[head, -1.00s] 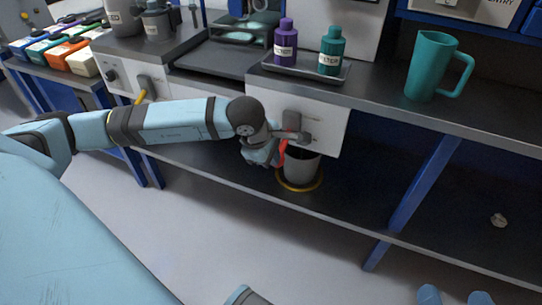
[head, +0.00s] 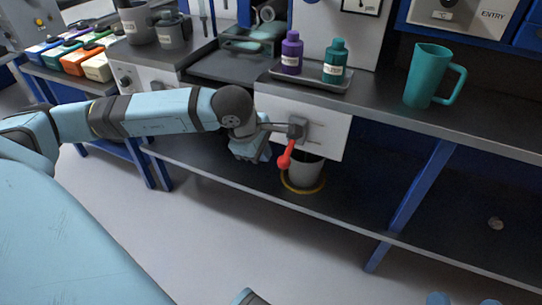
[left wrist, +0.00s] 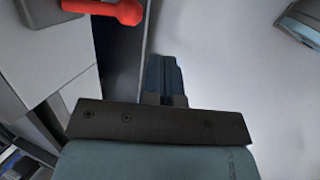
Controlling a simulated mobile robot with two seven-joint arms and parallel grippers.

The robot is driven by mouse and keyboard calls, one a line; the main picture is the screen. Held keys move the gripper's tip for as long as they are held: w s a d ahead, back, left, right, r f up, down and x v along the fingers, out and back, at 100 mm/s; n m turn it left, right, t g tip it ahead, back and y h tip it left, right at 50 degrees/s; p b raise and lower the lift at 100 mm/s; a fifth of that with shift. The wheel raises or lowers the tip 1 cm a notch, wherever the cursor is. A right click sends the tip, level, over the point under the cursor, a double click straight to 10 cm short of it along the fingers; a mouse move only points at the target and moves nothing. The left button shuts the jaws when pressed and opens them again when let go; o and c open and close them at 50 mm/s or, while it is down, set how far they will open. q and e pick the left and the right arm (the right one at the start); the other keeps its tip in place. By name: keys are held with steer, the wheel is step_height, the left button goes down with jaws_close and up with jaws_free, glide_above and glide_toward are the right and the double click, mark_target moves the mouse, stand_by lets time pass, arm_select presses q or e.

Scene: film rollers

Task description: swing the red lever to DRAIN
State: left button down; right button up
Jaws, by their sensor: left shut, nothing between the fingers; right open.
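The red lever (head: 285,157) hangs from a grey mount (head: 298,128) on a white front panel, pointing down and slightly left. Its red handle also shows at the top of the left wrist view (left wrist: 118,10). My left gripper (head: 262,152) is just left of the lever, apart from it. Its fingers (left wrist: 166,78) are shut and empty. No DRAIN marking is readable. Of my right gripper (head: 463,299), only what look like two separated light-blue tips show at the bottom edge.
A grey bucket (head: 306,170) with a yellow ring stands below and behind the lever. Above the panel, a tray (head: 312,82) holds a purple bottle (head: 292,53) and a teal bottle (head: 335,61). A teal jug (head: 427,78) stands right. Floor in front is clear.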

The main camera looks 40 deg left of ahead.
arm_select(q)
steer(key=s+r, duration=0.1)
steer(key=r, duration=0.1)
steer(key=s+r+p, duration=0.1)
steer(key=s+r, duration=0.1)
steer(key=shift+s+a, duration=0.1)
steer(key=shift+f, duration=0.1)
stand_by(0.4)
